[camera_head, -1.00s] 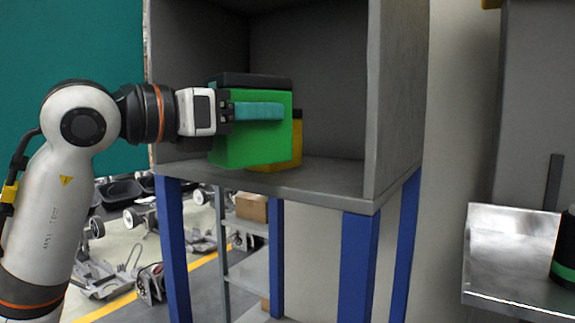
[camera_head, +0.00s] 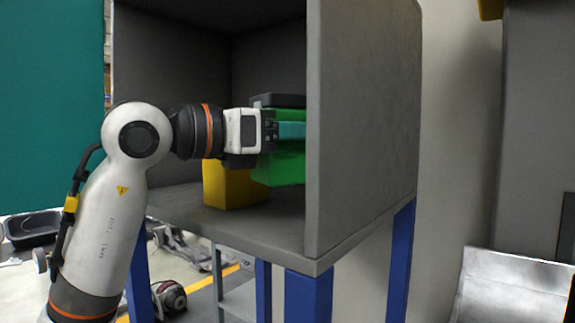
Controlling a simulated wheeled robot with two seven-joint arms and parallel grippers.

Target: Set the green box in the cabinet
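The green box (camera_head: 279,168), with a black top, is inside the opening of the grey cabinet (camera_head: 362,120). The cabinet's right wall hides the right part of the box. My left gripper (camera_head: 290,131) reaches in from the left with a teal finger along the near face of the box. It appears shut on the box, though the far finger is hidden. The box seems raised above the cabinet floor. My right gripper is not in view.
A yellow box (camera_head: 232,188) stands on the cabinet floor, left of and partly behind the green box. The cabinet stands on blue legs (camera_head: 309,296). A metal table (camera_head: 515,287) is at the lower right.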

